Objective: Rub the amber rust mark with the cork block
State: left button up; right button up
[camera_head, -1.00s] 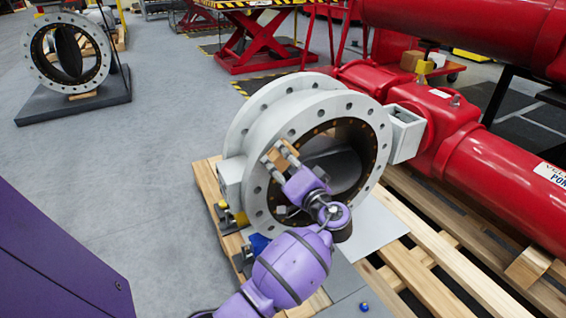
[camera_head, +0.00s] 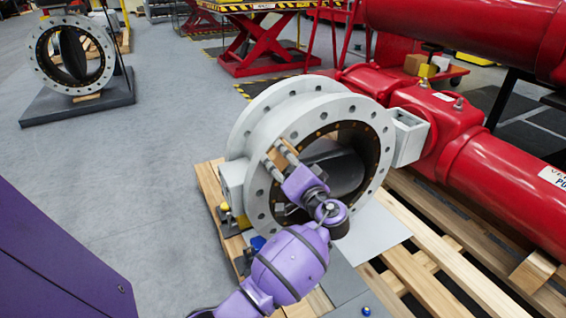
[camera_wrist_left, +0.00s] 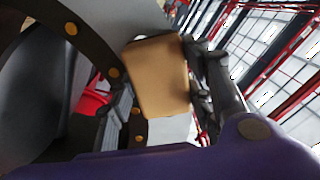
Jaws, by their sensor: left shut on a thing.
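My left gripper (camera_head: 281,157) is at the left part of the front flange face of the large grey valve (camera_head: 350,108). It is shut on the tan cork block (camera_wrist_left: 158,76), which fills the space between the fingers in the left wrist view. In the head view only a small part of the cork block (camera_head: 277,160) shows between the fingers. The block is at or very close to the flange face; I cannot tell whether it touches. The amber rust mark cannot be made out and may be hidden behind the block. My right gripper is not in view.
The valve stands on a wooden pallet (camera_head: 418,262) beside a large red actuator (camera_head: 450,130). A grey box-like bracket (camera_head: 408,138) juts from the valve's right side. Another valve (camera_head: 70,55) stands on a dark plate at the far left. Open grey floor lies between.

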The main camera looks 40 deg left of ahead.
aim_at(291, 151)
pick_arm(q)
jog(key=shift+r, duration=0.1)
jog(key=shift+w+d+r, duration=0.3)
jog(key=shift+w+r, duration=0.3)
jog(key=shift+r, duration=0.05)
jog(key=shift+w+d+r, duration=0.3)
jog(key=shift+w+r, duration=0.25)
jog(key=shift+r, duration=0.05)
jog(key=shift+w+d+r, duration=0.15)
jog(key=shift+w+r, duration=0.5)
jog(key=shift+w+d+r, duration=0.15)
jog(key=shift+w+r, duration=0.5)
jog(key=shift+s+a+f, duration=0.3)
jog(key=shift+s+f, duration=0.55)
jog(key=shift+f, duration=0.05)
jog(key=shift+s+a+f, duration=0.25)
jog(key=shift+s+f, duration=0.55)
jog(key=shift+f, duration=0.05)
jog(key=shift+s+a+f, duration=0.3)
jog(key=shift+s+f, duration=0.55)
jog(key=shift+f, duration=0.05)
jog(key=shift+p+v, duration=0.35)
jog(key=shift+v, duration=2.65)
jog(key=shift+d, duration=0.1)
